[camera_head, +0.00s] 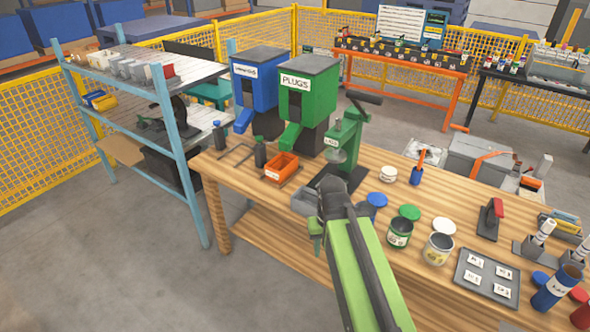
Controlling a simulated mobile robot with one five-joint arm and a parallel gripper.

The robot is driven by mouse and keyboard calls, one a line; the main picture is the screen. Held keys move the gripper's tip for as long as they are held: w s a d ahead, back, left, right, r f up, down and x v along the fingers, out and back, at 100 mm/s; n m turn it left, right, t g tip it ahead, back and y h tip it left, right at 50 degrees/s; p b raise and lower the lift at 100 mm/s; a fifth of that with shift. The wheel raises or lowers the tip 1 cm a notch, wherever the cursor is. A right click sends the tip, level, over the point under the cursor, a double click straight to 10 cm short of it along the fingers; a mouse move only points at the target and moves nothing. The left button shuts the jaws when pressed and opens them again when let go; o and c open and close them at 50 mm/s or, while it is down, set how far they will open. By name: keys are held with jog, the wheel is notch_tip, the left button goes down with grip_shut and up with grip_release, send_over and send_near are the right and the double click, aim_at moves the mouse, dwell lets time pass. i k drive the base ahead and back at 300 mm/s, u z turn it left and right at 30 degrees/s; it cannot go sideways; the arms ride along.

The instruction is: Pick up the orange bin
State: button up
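The orange bin (282,167) is a small open-topped tray with a pale label on its front. It sits on the left part of the wooden workbench (225,172), in front of the blue and green dispensers. My gripper (318,232) is at the end of my green arm, near the bench's front edge, to the right of and nearer than the bin. It is apart from the bin. My arm hides its fingers for the most part, so whether it is open or shut does not show.
A blue dispenser (258,85) and a green PLUGS dispenser (304,100) stand behind the bin. A green press (343,140) stands to its right. Cans and lids fill the right side. A blue-framed shelf (180,130) stands at left.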

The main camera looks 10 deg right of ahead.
aim_at(280, 168)
jog(key=z, duration=0.55)
jog(key=i, duration=1.1)
jog(key=u, duration=0.05)
jog(key=k, duration=0.15)
jog(key=u, duration=2.6)
jog(key=i, duration=0.5)
jog(key=u, duration=0.3)
jog(key=k, duration=0.35)
jog(key=z, duration=0.5)
jog(key=i, duration=0.3)
jog(key=u, duration=0.4)
